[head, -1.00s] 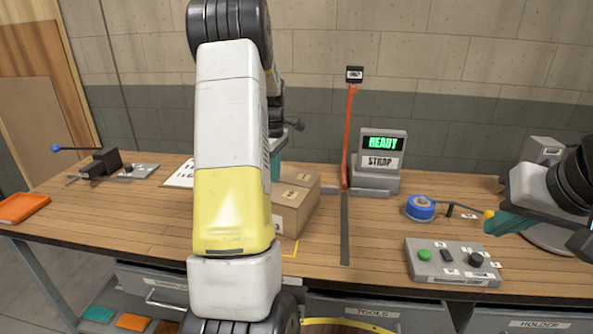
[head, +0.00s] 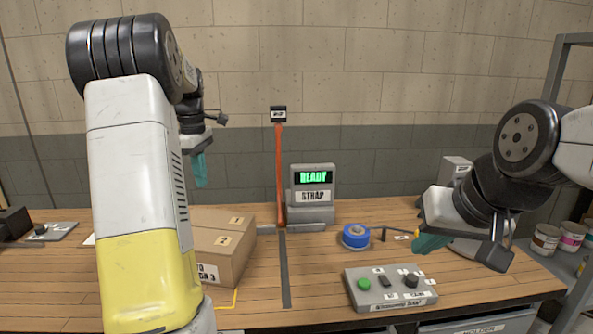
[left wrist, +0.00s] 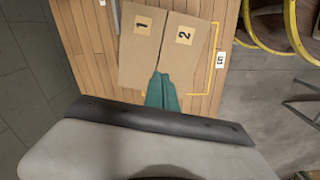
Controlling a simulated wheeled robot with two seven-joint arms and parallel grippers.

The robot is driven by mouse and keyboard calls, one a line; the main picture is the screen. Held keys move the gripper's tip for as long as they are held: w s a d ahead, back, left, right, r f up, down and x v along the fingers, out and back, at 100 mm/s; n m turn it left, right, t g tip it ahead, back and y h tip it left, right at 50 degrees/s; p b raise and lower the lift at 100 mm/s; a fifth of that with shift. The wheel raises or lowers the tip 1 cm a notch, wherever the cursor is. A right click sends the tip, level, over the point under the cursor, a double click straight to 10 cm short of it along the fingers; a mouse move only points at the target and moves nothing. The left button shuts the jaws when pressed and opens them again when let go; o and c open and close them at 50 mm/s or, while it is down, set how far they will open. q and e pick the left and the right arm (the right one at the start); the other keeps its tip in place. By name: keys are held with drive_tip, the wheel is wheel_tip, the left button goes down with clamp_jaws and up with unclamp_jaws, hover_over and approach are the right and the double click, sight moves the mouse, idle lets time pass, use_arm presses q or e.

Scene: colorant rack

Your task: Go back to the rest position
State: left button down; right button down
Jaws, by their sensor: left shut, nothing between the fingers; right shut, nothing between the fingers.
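My left gripper (head: 200,170) hangs above the table at the left, its teal fingers pointing down and shut with nothing between them. In the left wrist view its teal fingers (left wrist: 162,92) show over the near edge of the cardboard box. My right gripper (head: 432,243) is at the right, its teal fingers pointing left and down, shut and empty, above the table near the control panel. The cardboard box (head: 222,243) stands on the table, partly hidden by my left arm. Its top flaps carry labels 1 and 2, also seen in the left wrist view (left wrist: 180,60).
The wooden table (head: 320,270) holds a READY display (head: 313,190), an orange strap post (head: 280,180), a blue tape roll (head: 356,236) and a button panel (head: 390,290). Cans (head: 546,240) stand on a shelf at the right. Air above the table's middle is clear.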

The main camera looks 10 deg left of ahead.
use_arm(q)
drive_tip(key=s+d+r+m+t, duration=0.2)
drive_tip(key=s+d+r+m, duration=0.25)
drive_tip(key=s+d, duration=0.2)
drive_tip(key=s+d+f+m+t+h, duration=0.1)
drive_tip(key=s+d+m+t, duration=0.1)
drive_tip(key=s+d+m, duration=0.5)
drive_tip(key=s+d+f+m+t+h, duration=0.1)
drive_tip(key=s+d+m, duration=0.5)
drive_tip(key=s+d, duration=0.3)
drive_tip(key=shift+s+f+m+t, duration=0.25)
drive_tip(key=shift+s+m+t, duration=0.15)
drive_tip(key=shift+s, duration=0.75)
